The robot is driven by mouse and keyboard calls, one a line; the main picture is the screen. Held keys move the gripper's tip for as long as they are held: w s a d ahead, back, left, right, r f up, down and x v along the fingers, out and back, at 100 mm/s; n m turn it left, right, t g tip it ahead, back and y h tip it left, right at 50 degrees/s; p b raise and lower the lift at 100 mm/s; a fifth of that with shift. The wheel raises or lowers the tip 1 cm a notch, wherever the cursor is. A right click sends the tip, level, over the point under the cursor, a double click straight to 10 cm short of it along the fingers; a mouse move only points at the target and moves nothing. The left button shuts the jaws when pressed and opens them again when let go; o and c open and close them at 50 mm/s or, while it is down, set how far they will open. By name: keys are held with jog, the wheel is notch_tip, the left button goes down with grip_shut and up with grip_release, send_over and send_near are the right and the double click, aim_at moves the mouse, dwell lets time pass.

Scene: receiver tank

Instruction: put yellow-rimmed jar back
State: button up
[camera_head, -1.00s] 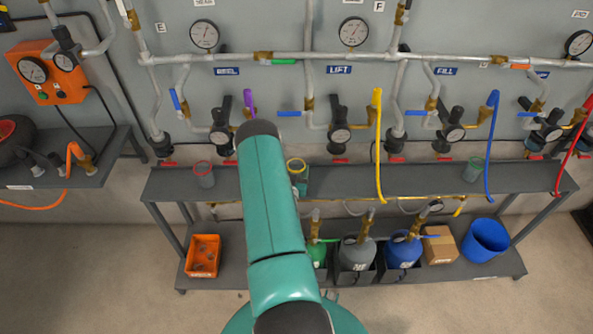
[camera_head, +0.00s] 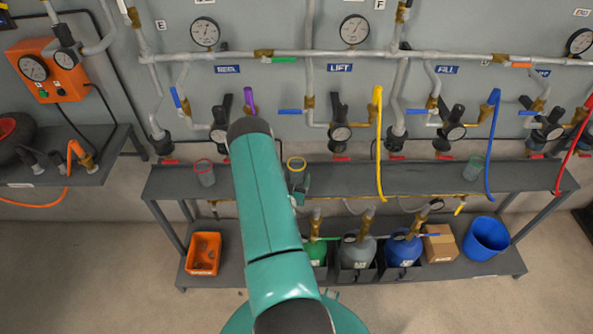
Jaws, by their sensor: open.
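The yellow-rimmed jar (camera_head: 296,166) is upright at the top shelf, just right of my arm's elbow. Its yellow rim shows clearly, and its lower body is partly covered by my gripper. My gripper (camera_head: 301,185) is a small teal and dark shape at the jar's near side, mostly behind my arm. It is open. I cannot tell whether its fingers are around the jar or touching it.
The grey shelf (camera_head: 345,180) also carries a red-rimmed jar (camera_head: 204,172) to the left and a green-rimmed jar (camera_head: 474,167) to the right. Yellow (camera_head: 378,140) and blue (camera_head: 491,145) hoses hang over it. Gas bottles (camera_head: 357,250) stand below.

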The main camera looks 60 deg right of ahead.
jog(key=v, duration=0.7)
dwell(0.5)
